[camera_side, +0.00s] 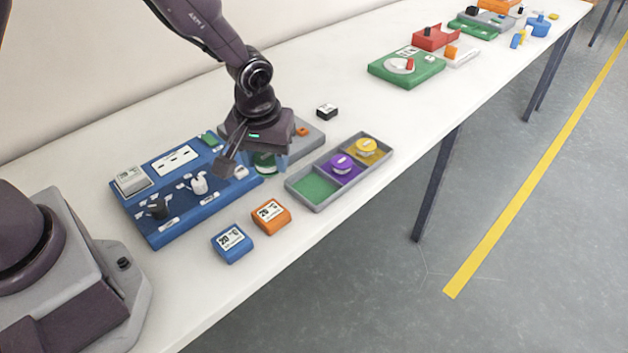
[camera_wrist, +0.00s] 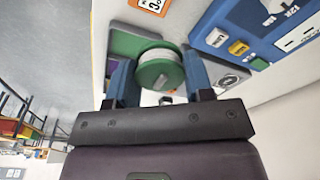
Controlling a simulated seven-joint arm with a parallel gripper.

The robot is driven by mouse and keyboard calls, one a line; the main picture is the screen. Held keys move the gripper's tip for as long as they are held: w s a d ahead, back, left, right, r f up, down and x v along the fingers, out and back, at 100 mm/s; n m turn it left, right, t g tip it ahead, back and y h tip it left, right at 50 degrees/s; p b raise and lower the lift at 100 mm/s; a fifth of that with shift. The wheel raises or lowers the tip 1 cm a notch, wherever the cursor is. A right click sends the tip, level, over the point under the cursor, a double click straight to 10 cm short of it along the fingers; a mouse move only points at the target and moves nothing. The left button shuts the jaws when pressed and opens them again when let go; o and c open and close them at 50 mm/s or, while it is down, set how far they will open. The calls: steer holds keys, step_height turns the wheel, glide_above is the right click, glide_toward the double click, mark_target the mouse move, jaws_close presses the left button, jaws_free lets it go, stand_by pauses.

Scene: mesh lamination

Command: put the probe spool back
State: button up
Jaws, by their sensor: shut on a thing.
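A green spool (camera_wrist: 154,76) with a white rim sits between the two blue fingers of my gripper (camera_wrist: 160,82) in the wrist view; the jaws are shut on it. In the side view my gripper (camera_side: 268,163) is over the front left of a grey station (camera_side: 312,138), and the green spool (camera_side: 263,168) shows only partly below it. I cannot tell whether it touches the station. A grey tray (camera_side: 318,207) stands to the right. Its near green compartment (camera_side: 313,186) is empty; the purple spool (camera_side: 342,164) and yellow spool (camera_side: 367,147) sit in the other two.
A blue board (camera_side: 150,228) with several fittings stands left of the gripper. A blue block (camera_side: 231,243) and an orange block (camera_side: 270,216) lie in front. A small black block (camera_side: 327,111) lies behind the station. Other kits stand farther along the table.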

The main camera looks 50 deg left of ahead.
steer(key=w+f, duration=0.2)
steer(key=w, duration=0.3)
glide_above(314, 188)
steer(key=f, duration=0.5)
steer(key=shift+s+d+f, duration=0.15)
steer(key=shift+s+f, duration=0.1)
steer(key=shift+s, duration=0.1)
steer(key=shift+w+f, duration=0.15)
steer(key=shift+f, duration=0.75)
steer(key=shift+w+f, duration=0.1)
steer(key=shift+f, duration=0.8)
steer(key=shift+f, duration=0.15)
steer(key=o, duration=0.7)
